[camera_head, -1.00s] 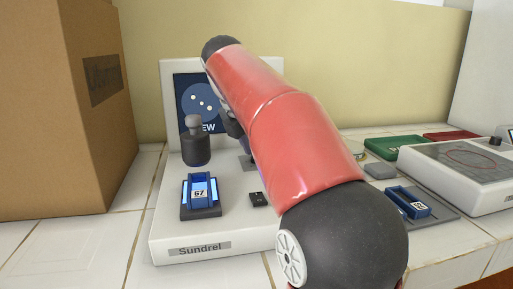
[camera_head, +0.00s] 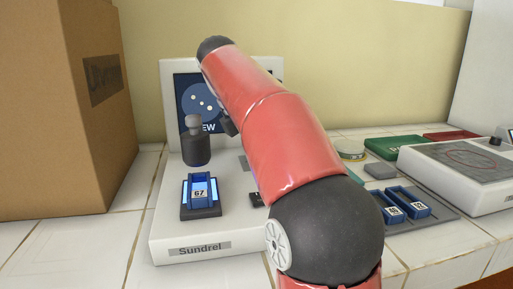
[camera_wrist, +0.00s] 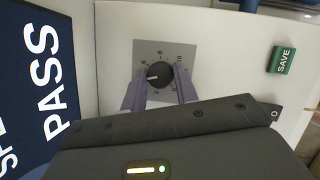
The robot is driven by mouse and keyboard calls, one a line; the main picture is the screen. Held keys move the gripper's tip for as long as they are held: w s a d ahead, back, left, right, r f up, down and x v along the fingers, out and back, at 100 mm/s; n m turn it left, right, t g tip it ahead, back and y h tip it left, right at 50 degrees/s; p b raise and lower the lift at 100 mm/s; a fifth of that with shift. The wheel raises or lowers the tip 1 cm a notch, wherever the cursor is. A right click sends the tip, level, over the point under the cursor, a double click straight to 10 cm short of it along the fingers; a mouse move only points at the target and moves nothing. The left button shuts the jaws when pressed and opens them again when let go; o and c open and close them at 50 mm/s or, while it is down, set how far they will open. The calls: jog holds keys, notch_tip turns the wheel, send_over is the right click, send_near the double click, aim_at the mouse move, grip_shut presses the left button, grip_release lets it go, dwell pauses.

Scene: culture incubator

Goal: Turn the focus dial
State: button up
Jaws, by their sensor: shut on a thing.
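The focus dial (camera_wrist: 158,73) is a round black knob on a grey square plate with marks around it, seen in the wrist view. A white pointer line on it points to the left. My gripper (camera_wrist: 161,80) has its two purple-grey fingers on either side of the dial and is shut on it. In the head view my red arm hides the dial and the gripper. The white device (camera_head: 165,235) labelled Sundrel carries a dark screen (camera_head: 185,88), and the wrist view shows PASS on this screen (camera_wrist: 40,60).
A blue slide holder (camera_head: 200,188) numbered 67 sits on the device beside a dark eyepiece-like post (camera_head: 195,148). A green SAVE button (camera_wrist: 283,60) is near the dial. A cardboard box (camera_head: 60,150) stands at left; a grey rack (camera_head: 435,222) with blue holders is at right.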

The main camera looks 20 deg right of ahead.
jog(key=shift+w+m+g, duration=0.1)
jog(key=shift+m+g, duration=0.5)
jog(key=shift+m, duration=1)
jog(key=o, duration=1)
jog(key=shift+c, duration=0.2)
